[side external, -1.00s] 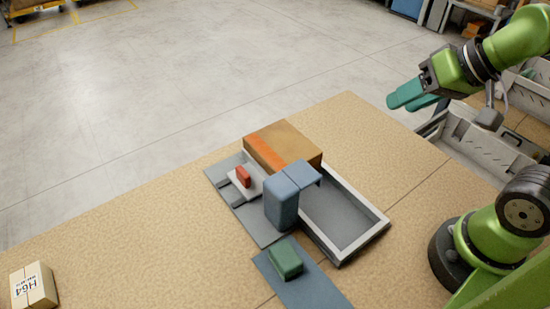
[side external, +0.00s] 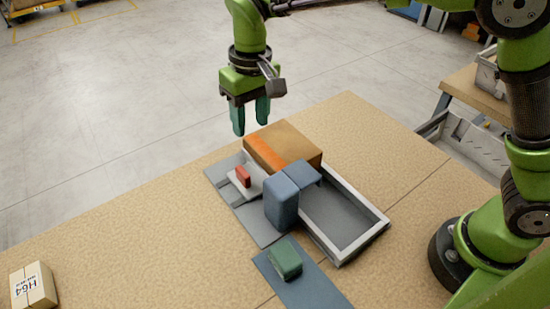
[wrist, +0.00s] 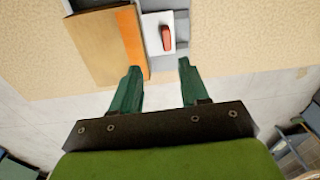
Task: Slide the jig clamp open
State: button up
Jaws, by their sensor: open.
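The jig clamp shows as a light slider plate (side external: 244,185) with a red upright handle (side external: 243,176), set on a grey base plate (side external: 250,222) with dark rails. In the wrist view the red handle (wrist: 166,38) and its pale plate (wrist: 155,20) are at the top, just beyond the fingertips. My gripper (side external: 251,132) points down with its teal fingers apart and empty, above and behind the clamp. It also shows in the wrist view (wrist: 158,70), and nothing is between its fingers.
A brown box with an orange stripe (side external: 290,138) stands beside the slider. A blue-grey block (side external: 281,203) stands in front, next to a grey tray with pale walls (side external: 357,245). A green block (side external: 285,260) sits on a blue mat (side external: 310,288). A small labelled box (side external: 32,288) is at far left.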

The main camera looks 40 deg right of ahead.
aim_at(243, 171)
jog(key=shift+m+h, duration=0.3)
jog(key=f, duration=0.5)
jog(key=w+a+f, duration=0.1)
jog(key=f, duration=0.4)
jog(key=a+f, duration=0.1)
jog(key=f, duration=0.4)
jog(key=shift+w+f, duration=0.2)
jog(key=shift+w, duration=0.2)
jog(key=shift+c, duration=0.4)
grip_shut()
